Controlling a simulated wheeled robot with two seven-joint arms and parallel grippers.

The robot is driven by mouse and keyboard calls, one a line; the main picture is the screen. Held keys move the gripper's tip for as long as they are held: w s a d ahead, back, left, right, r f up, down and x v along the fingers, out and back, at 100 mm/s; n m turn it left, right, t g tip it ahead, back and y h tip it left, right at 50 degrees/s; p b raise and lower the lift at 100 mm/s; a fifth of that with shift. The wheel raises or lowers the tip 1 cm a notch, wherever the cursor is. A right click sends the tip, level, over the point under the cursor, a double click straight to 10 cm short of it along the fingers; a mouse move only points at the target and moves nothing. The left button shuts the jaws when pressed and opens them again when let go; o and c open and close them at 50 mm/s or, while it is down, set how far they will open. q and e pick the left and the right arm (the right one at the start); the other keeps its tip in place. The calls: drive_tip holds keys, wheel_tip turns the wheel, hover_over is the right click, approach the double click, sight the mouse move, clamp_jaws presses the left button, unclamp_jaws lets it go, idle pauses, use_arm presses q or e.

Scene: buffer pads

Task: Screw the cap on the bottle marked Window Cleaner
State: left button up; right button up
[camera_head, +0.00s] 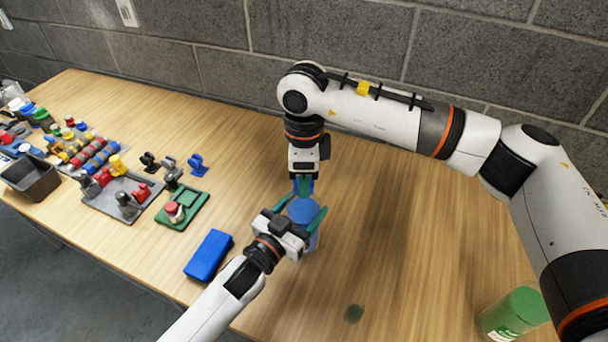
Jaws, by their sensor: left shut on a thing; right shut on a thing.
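A bottle (312,241) with a round blue top (302,211) stands upright at the middle of the table; no label on it is readable. My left gripper (301,213) is shut on this bottle, its teal fingers on either side near the top. My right gripper (303,187) points down just behind the blue top. Its teal fingers are shut on a small blue thing, probably a cap, mostly hidden by the fingers. I cannot tell whether it touches the bottle.
A blue block (208,255) lies left of my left gripper. A green fixture (183,208), a grey board (115,205), a dark bin (30,177) and several small parts fill the left. The right middle is clear.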

drive_tip(key=m, duration=1.6)
drive_tip(key=o, duration=1.2)
drive_tip(key=shift+c, duration=0.2)
wheel_tip(320, 180, up, 12)
